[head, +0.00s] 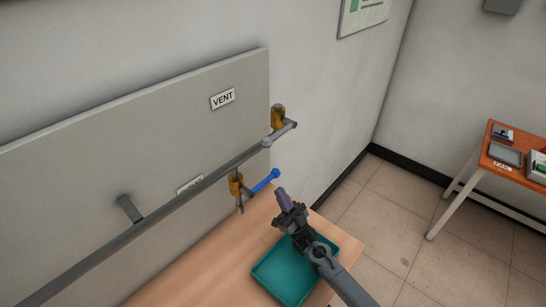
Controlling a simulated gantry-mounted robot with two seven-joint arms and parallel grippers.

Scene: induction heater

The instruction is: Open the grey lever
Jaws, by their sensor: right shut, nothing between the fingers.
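The grey lever (282,134) is a short bar beside the upper brass valve (278,116), at the far end of the grey pipe (160,210). Its colour nearly matches the pipe, so its exact ends are hard to tell. A second brass valve (235,184) sits lower, with a blue lever (265,180) pointing up and to the right. My right gripper (281,192) is shut and empty, with its purplish fingers pointing up. In the picture it is just below the blue lever's tip and well below the grey lever. My left gripper is out of view.
A teal tray (268,272) lies on the wooden table (190,280), below my right arm. A grey panel (130,140) with a VENT label (222,99) stands behind the pipe. An orange table (512,175) stands at the right. The floor between is clear.

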